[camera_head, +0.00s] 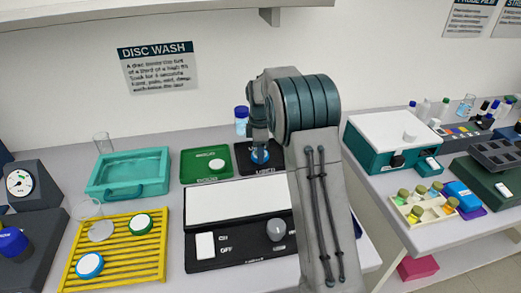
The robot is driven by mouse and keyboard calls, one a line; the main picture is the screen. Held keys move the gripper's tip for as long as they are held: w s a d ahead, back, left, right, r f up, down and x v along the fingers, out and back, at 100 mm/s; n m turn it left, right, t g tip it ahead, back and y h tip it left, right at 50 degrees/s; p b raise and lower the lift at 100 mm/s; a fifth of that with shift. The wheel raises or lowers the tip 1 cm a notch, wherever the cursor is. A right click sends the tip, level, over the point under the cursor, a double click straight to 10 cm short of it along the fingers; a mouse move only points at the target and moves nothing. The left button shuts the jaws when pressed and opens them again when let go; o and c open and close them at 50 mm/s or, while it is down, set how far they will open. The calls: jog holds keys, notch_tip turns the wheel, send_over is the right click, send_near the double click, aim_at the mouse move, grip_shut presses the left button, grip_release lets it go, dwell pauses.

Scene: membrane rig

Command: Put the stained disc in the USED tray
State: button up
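The black USED tray (243,157) lies at the back of the bench, partly hidden by my arm. My gripper (260,149) points down over this tray. A small blue round piece (260,157) shows at my fingertips, at the tray; I cannot tell whether it is gripped or resting there, or whether it is stained. My fingers are too small and covered to show whether they are open. On the yellow rack (115,250) lie a blue-rimmed white disc (89,265), a green-rimmed white disc (140,224) and a plain grey disc (101,231).
A green tray (192,170) with a white disc stands left of the USED tray. A teal basin (128,174) is further left. A black-and-white device (236,203) with a knob is in front. A blue-capped bottle (241,121) stands just behind my gripper.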

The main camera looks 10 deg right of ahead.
jog(key=o, duration=0.4)
notch_tip(320, 180, up, 12)
jog(key=s+r+m, duration=0.4)
jog(key=s, duration=0.4)
jog(key=s+f+m+t, duration=0.1)
jog(key=s+m, duration=0.3)
jog(key=s, duration=0.5)
jog(key=s+f+m+t, duration=0.1)
jog(key=s+f+m, duration=0.2)
jog(key=s, duration=0.6)
jog(key=s+f+m+t, duration=0.1)
jog(key=s+f+m, duration=0.1)
jog(key=s+m, duration=0.3)
jog(key=shift+s+a+f, duration=0.1)
jog(key=shift+s, duration=0.95)
jog(key=shift+s+a+f, duration=0.1)
jog(key=shift+s, duration=0.9)
